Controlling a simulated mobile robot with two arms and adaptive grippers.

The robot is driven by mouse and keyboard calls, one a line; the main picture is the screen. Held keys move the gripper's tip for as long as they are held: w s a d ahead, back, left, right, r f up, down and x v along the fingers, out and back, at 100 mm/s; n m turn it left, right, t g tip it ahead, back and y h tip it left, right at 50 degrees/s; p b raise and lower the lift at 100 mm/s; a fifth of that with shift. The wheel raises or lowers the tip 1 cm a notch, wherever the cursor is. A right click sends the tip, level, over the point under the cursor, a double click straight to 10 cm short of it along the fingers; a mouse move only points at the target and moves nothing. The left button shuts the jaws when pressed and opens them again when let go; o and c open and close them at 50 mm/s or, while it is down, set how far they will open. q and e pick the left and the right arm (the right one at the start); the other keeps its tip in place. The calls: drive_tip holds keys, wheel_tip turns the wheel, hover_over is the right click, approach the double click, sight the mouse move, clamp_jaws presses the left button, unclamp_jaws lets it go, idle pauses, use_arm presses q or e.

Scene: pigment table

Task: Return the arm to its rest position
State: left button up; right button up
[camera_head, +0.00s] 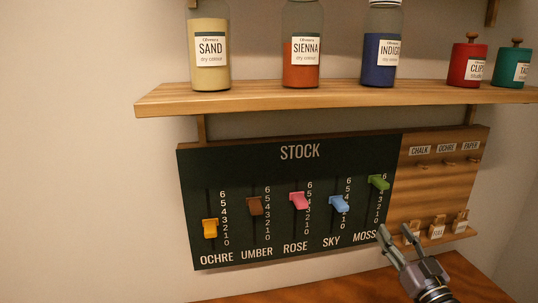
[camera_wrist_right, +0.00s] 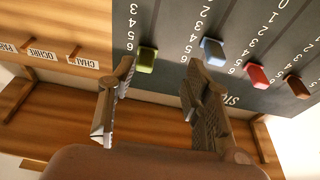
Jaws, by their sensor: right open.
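My right gripper (camera_head: 396,232) is open and empty, low in front of the board's right part, below the green MOSS slider (camera_head: 379,182). Its two fingers (camera_wrist_right: 160,72) stand apart in the wrist view, with the green slider (camera_wrist_right: 147,60) seen beyond the gap, not between the pads. The dark STOCK board (camera_head: 290,160) carries sliders on scales: yellow OCHRE (camera_head: 210,228) low, brown UMBER (camera_head: 256,206), pink ROSE (camera_head: 299,200) and blue SKY (camera_head: 340,204) mid-scale, MOSS high near the top. My left gripper is not in view.
A wooden shelf (camera_head: 300,98) above the board bears bottles labelled SAND (camera_head: 209,70), SIENNA (camera_head: 301,75) and INDIGO (camera_head: 380,70), plus red (camera_head: 467,68) and green jars (camera_head: 511,68). Pegs and small tags (camera_head: 437,229) sit on the wooden panel. A wooden surface (camera_head: 330,290) lies below.

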drive_tip(key=s+a+f+g+h, duration=0.1)
drive_tip(key=s+a+f+g, duration=0.4)
drive_tip(key=f, duration=0.4)
drive_tip(key=s+a+f+g, duration=0.3)
drive_tip(key=s+a+f, duration=0.25)
drive_tip(key=f, duration=0.35)
drive_tip(key=s+f+g, duration=0.1)
drive_tip(key=s+f, duration=0.1)
drive_tip(key=s, duration=0.2)
drive_tip(key=s+a+f+g, duration=0.1)
drive_tip(key=s+f+g, duration=0.1)
drive_tip(key=s, duration=0.1)
drive_tip(key=s+a+f+g+h, duration=0.1)
drive_tip(key=s+f, duration=0.1)
drive_tip(key=s, duration=0.2)
drive_tip(key=shift+s+g, duration=0.35)
drive_tip(key=shift+g, duration=0.05)
drive_tip(key=s+a+f+g, duration=0.2)
drive_tip(key=s+g, duration=0.3)
drive_tip(key=s, duration=0.7)
wheel_tip(320, 180, down, 30)
drive_tip(key=s+b, duration=0.2)
drive_tip(key=s+d+f+g+b, duration=0.1)
drive_tip(key=s+f, duration=0.7)
drive_tip(key=s+d+f+n+g, duration=0.1)
drive_tip(key=s+d+f, duration=0.1)
drive_tip(key=s+f, duration=0.5)
drive_tip(key=shift+s+d+f+h+b, duration=0.3)
drive_tip(key=shift+s+f+b, duration=0.1)
drive_tip(key=shift+s, duration=0.3)
